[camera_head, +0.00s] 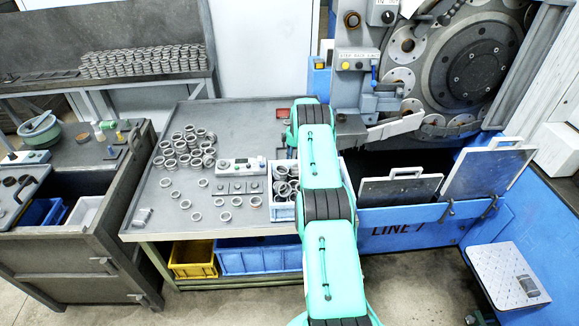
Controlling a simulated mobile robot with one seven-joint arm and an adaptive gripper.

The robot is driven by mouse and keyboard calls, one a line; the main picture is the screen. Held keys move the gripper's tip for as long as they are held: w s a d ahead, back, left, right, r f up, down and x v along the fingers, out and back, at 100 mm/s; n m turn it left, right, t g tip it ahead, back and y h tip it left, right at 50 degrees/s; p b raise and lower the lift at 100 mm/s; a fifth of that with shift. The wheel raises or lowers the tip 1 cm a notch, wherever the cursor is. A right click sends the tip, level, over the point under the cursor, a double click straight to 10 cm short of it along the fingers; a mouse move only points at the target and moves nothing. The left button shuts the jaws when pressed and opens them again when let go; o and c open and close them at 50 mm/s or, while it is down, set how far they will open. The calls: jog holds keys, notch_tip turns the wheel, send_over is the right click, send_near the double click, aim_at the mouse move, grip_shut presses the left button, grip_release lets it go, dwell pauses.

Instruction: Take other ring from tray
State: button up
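A white tray (283,212) stands at the right side of the grey worktable, with several dark grey metal rings (284,189) inside it. My teal arm crosses in front of the tray and covers its right part. My gripper is not visible; the arm's far end hides it or it lies out of sight. More grey rings (190,145) lie in a loose cluster on the worktable (160,215) left of the tray. Several single rings (237,201) lie spread between that cluster and the tray.
A small control panel (241,167) sits left of the tray. The grinder (470,65) with its large disc and the blue LINE 7 housing (400,226) stand to the right. A rack of stacked rings (140,62) is at the back left. Yellow (193,262) and blue bins (250,262) sit under the table.

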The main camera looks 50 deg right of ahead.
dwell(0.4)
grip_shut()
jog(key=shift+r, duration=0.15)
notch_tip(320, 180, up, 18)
jog(key=p, duration=0.2)
dwell(0.6)
